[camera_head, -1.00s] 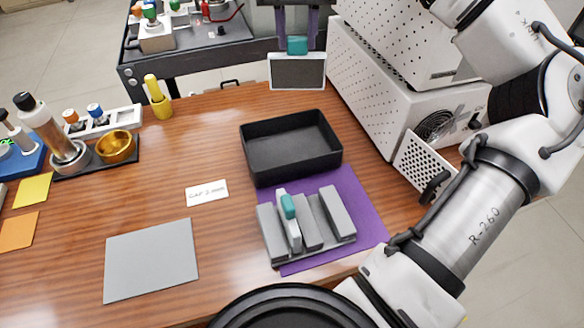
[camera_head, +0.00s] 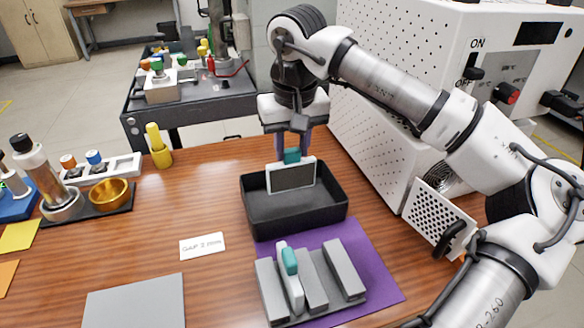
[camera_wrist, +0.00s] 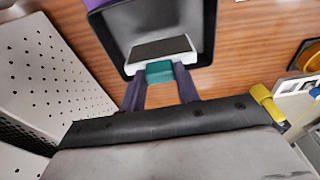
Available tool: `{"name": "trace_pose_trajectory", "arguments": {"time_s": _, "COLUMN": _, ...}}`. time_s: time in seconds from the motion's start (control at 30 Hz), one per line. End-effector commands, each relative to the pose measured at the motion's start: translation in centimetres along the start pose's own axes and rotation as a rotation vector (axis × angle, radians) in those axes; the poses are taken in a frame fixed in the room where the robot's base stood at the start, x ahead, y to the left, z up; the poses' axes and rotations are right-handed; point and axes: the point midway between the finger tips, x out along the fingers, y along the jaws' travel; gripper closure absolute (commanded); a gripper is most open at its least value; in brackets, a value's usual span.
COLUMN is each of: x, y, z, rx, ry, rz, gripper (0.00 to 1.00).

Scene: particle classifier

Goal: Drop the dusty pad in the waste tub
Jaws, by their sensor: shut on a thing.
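My gripper (camera_head: 291,150) is shut on the teal grip of the dusty pad (camera_head: 292,178), a flat pad with a white frame and a dark grey face. The pad hangs upright over the black waste tub (camera_head: 262,221), and its lower edge appears at or below the tub's back rim; I cannot tell whether it touches the floor. In the wrist view the pad (camera_wrist: 160,48) shows in front of the tub's open inside (camera_wrist: 203,20), held by the teal grip between the two purple fingers (camera_wrist: 160,78).
A grey slotted rack (camera_head: 345,268) holding another teal-gripped pad (camera_head: 290,268) stands on a purple mat (camera_head: 386,284) in front of the tub. A white perforated machine (camera_head: 375,150) stands close on the right.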

Motion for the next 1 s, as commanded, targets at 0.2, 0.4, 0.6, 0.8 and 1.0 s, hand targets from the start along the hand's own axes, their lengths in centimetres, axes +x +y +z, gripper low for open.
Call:
{"name": "trace_pose_trajectory", "arguments": {"time_s": 0.2, "x": 1.6, "y": 0.0, "z": 0.2, "rx": 0.001, "ry": 0.000, "rz": -0.001, "gripper": 1.00}}
{"name": "trace_pose_trajectory", "arguments": {"time_s": 0.4, "x": 4.5, "y": 0.0, "z": 0.6, "rx": 0.001, "ry": -0.001, "rz": -0.001, "gripper": 1.00}}
{"name": "trace_pose_trajectory", "arguments": {"time_s": 0.6, "x": 4.9, "y": 0.0, "z": 0.6, "rx": 0.001, "ry": 0.001, "rz": 0.000, "gripper": 1.00}}
{"name": "trace_pose_trajectory", "arguments": {"time_s": 0.8, "x": 5.3, "y": 0.0, "z": 0.7, "rx": 0.001, "ry": 0.000, "rz": 0.000, "gripper": 1.00}}
{"name": "trace_pose_trajectory", "arguments": {"time_s": 1.0, "x": 5.2, "y": 0.0, "z": 0.6, "rx": 0.001, "ry": 0.000, "rz": 0.000, "gripper": 0.46}}
